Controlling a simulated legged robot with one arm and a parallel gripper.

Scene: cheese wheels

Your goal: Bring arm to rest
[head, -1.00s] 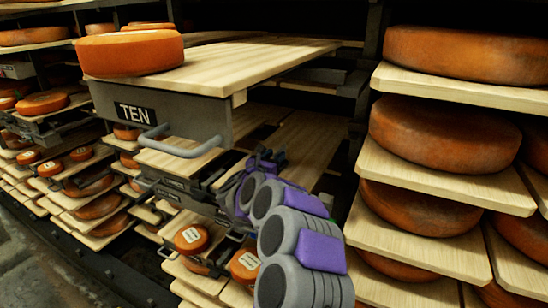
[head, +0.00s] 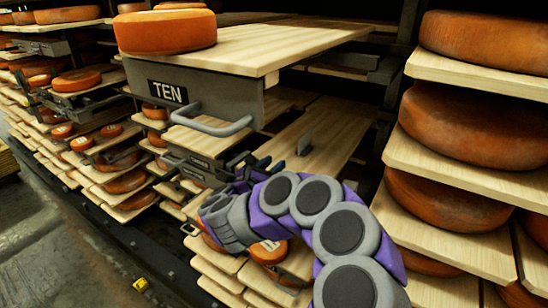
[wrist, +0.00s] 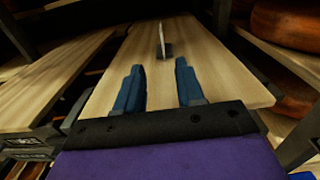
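My arm, purple and grey, reaches up from the bottom right in the head view, bent at several joints. My gripper (head: 270,170) is at its far end, in front of a wooden shelf board (head: 340,130) below the drawer marked TEN. In the wrist view my gripper (wrist: 162,85) shows two blue fingers apart with nothing between them. They point along the wooden board (wrist: 105,95). A small upright grey plate (wrist: 163,42) stands on the board beyond the fingertips; it also shows in the head view (head: 304,146).
The pulled-out drawer TEN (head: 200,90) has a grey handle (head: 215,126) and carries an orange cheese wheel (head: 165,33). Racks with large cheese wheels (head: 470,125) stand close on the right. Open floor (head: 60,240) lies at the lower left, with a small yellow object (head: 140,285).

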